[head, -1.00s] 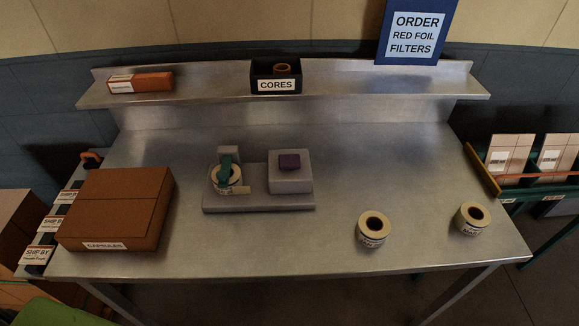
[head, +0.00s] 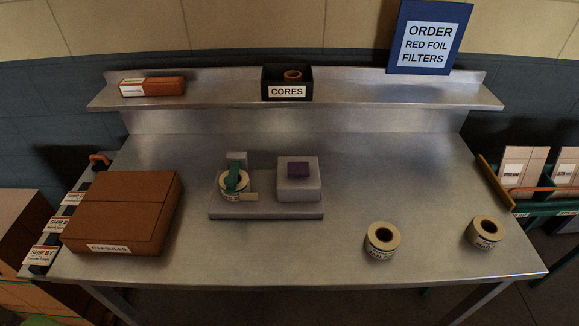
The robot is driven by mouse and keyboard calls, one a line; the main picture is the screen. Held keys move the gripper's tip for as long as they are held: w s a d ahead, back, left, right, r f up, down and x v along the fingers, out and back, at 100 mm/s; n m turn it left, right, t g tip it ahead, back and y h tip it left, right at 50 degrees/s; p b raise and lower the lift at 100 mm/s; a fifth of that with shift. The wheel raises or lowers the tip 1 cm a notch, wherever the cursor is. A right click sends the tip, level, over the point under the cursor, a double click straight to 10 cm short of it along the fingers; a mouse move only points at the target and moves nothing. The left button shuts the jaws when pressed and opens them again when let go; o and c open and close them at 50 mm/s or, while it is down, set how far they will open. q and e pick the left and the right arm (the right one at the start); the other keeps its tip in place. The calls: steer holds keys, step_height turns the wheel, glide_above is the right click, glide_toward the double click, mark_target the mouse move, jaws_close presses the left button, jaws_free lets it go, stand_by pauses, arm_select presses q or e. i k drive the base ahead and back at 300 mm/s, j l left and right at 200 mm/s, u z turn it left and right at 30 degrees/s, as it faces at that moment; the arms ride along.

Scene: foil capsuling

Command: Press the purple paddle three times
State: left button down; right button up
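The purple paddle (head: 299,169) is a small block on top of the grey box-shaped housing (head: 299,190) of a machine near the middle of the metal table. The machine's grey base (head: 265,210) also carries a roll of labels (head: 234,187) with a teal part (head: 236,176) over it, left of the paddle. Neither of my grippers shows in the head view. Nothing touches the paddle.
A brown box marked CAPSULES (head: 125,210) sits on the table's left. Two label rolls stand front right, one nearer (head: 382,241) and one farther right (head: 484,233). The back shelf holds a CORES bin (head: 287,82). Bare table (head: 400,180) lies right of the machine.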

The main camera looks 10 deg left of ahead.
mark_target(294, 169)
steer(key=i+l+u, duration=0.1)
steer(key=l+u, duration=0.6)
steer(key=u, duration=0.2)
steer(key=l+u, duration=0.1)
steer(key=l, duration=0.7)
steer(key=k+l+u, duration=0.1)
steer(key=l, duration=0.75)
